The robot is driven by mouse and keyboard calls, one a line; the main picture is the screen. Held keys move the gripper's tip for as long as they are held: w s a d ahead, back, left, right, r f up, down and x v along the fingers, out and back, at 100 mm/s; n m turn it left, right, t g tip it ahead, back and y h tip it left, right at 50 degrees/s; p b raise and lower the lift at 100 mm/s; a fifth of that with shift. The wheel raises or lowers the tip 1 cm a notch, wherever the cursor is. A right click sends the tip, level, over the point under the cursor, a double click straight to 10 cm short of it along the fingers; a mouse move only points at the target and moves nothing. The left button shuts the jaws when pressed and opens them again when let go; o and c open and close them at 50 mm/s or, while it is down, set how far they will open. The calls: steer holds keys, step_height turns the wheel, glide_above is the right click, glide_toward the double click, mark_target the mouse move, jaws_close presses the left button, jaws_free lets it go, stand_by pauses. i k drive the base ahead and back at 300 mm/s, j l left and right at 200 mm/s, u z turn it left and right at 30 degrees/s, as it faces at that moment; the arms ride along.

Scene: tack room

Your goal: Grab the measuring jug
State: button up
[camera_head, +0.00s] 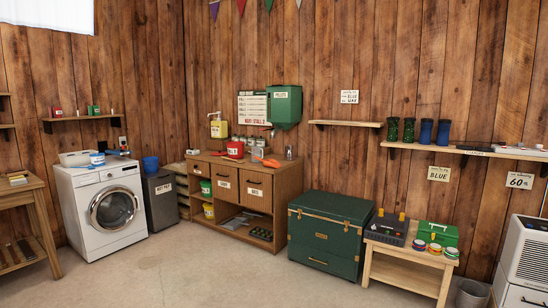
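I cannot clearly make out a measuring jug at this distance. A blue open-topped container (151,165) stands on the dark grey bin between the washing machine and the wooden cabinet; whether it is a jug or a bucket is too small to tell. A small grey metal-looking vessel (289,152) stands at the right end of the cabinet top. A red tub (235,149) with a white label stands near the middle of the same top. My gripper is not in view.
The wooden cabinet (232,200) stands in the corner. A white washing machine (100,208) is at left, a green chest (325,237) right of the cabinet, a low bench (402,272) beyond it. Wall shelves (470,151) hang at right. The concrete floor in front is clear.

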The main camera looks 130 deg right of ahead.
mark_target(256, 151)
steer(key=z, duration=4.4)
steer(key=i+j+u, duration=0.25)
steer(key=i, duration=0.2)
steer(key=i+u, duration=0.25)
steer(key=i, duration=0.2)
steer(key=i+j+u, duration=0.15)
steer(key=i, duration=2.25)
steer(key=i+j+z, duration=0.15)
steer(key=i+z, duration=0.3)
steer(key=i, duration=0.15)
steer(key=i+j+z, duration=0.35)
steer(key=i+z, duration=0.15)
steer(key=i+j+z, duration=0.45)
steer(key=i+j, duration=0.15)
steer(key=i+j+z, duration=0.45)
steer(key=j, duration=0.3)
steer(key=i+j+z, duration=0.25)
steer(key=j+z, duration=0.25)
steer(key=j, duration=0.3)
